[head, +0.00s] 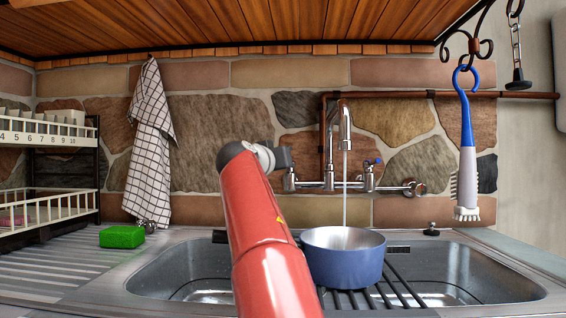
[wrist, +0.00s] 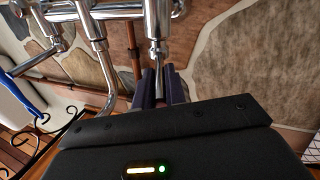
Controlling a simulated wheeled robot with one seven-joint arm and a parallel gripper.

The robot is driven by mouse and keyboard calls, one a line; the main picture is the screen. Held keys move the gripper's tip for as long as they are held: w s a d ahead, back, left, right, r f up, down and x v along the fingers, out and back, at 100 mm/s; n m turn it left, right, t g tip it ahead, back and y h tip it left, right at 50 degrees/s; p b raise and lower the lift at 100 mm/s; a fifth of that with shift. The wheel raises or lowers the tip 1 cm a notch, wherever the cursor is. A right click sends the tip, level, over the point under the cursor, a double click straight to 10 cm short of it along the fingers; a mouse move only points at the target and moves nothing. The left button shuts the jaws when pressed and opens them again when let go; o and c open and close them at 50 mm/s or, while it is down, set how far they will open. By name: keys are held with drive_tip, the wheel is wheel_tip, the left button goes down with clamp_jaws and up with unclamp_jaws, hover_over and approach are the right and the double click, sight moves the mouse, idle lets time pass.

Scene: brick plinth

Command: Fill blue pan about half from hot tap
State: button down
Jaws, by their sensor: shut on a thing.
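The blue pan (head: 343,265) stands upright on dark bars across the sink. A thin stream of water (head: 345,190) falls from the tap spout (head: 345,120) into it. The water level inside is hard to make out. The wall tap has a left valve (head: 290,180) and a right valve with a blue mark (head: 371,170). My gripper (head: 281,157) is at the left valve, its jaws partly hidden behind my red arm. In the wrist view, my gripper's dark fingers (wrist: 160,85) are shut on the chrome left valve handle (wrist: 158,52).
The steel sink (head: 450,265) lies under the tap. A green sponge (head: 122,236) sits on the drainer at left, beside a dish rack (head: 45,222). A checked towel (head: 150,150) hangs on the wall. A blue-handled brush (head: 467,150) hangs from a hook at right.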

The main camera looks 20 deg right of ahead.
idle(0.3)
drive_tip(key=c, duration=1.5)
unclamp_jaws()
drive_tip(key=shift+o, duration=0.2)
drive_tip(key=shift+a, duration=0.1)
drive_tip(key=b+v, duration=0.3)
drive_tip(key=v, duration=0.4)
drive_tip(key=shift+s+a, duration=0.2)
drive_tip(key=shift+a, duration=0.1)
